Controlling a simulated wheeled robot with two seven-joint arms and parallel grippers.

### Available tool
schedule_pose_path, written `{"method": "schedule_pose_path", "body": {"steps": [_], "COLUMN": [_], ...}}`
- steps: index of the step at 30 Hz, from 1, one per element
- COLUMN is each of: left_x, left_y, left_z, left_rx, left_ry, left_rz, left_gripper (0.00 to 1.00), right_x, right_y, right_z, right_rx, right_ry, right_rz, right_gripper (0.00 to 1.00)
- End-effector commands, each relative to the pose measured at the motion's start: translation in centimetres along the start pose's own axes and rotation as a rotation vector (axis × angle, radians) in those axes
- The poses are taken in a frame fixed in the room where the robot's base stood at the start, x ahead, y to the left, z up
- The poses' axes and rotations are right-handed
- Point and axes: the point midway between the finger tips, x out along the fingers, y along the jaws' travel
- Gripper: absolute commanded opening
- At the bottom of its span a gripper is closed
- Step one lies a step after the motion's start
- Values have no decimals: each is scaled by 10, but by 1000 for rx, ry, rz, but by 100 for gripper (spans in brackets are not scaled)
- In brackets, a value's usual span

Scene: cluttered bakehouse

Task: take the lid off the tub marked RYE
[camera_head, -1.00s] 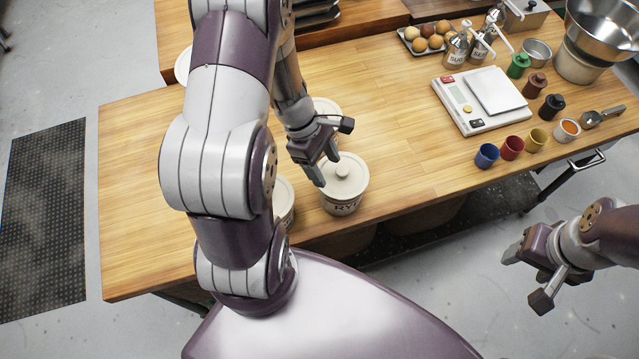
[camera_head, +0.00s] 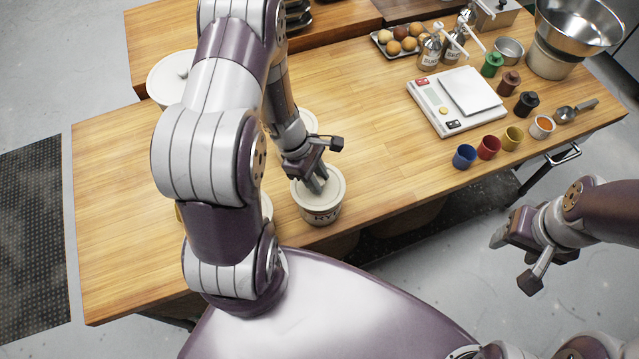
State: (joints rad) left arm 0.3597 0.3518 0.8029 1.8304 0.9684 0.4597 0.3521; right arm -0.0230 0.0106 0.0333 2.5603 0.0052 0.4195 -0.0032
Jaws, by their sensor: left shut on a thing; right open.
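The tub marked RYE (camera_head: 322,216) stands upright near the front edge of the wooden table. Its pale round lid (camera_head: 333,186) is seated on top. My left gripper (camera_head: 318,184) is over the lid, pointing down, and is shut on the lid's knob, which its fingers hide. My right gripper (camera_head: 510,262) is open and empty, off the table's front edge at the right.
Another pale tub (camera_head: 306,121) stands just behind the RYE tub, and one more (camera_head: 266,207) is partly hidden by my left arm. A scale (camera_head: 455,100) and several coloured cups, such as a blue cup (camera_head: 464,156), stand to the right. The table between is clear.

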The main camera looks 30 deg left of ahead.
Motion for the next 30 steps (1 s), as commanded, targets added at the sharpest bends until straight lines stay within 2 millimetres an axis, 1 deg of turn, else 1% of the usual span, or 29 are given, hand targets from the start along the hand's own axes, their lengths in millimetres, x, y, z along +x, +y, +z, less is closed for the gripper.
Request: {"method": "schedule_pose_path", "body": {"steps": [5, 8, 11, 14, 17, 24, 27, 30], "left_x": [-3, -10, -22, -41, -41, -52, -56, -58], "left_y": [1, 1, 2, 2, 0, -2, -3, -3], "left_z": [1, 4, 9, 17, 43, 108, 130, 143], "left_rx": [1, 3, 3, 4, 10, 10, 9, 5], "left_ry": [0, 0, 0, 0, -1, -1, -2, -1], "left_rz": [2, 4, 5, 7, 3, 4, 2, 3], "left_gripper": [3, 3, 3, 3, 3, 3, 3, 3], "right_x": [0, 0, 2, 3, 9, 14, 14, 14], "right_y": [0, 0, 0, 0, 0, 0, 0, 0], "right_z": [0, 0, 0, 0, 1, 2, 2, 2], "right_rx": [0, 0, 0, 0, 0, 0, 0, 0], "right_ry": [0, 0, 0, 0, 0, 0, 0, 0], "right_rz": [0, 0, 0, 0, 0, 0, 0, 0], "right_gripper": [58, 58, 58, 58, 58, 58, 58, 58]}}
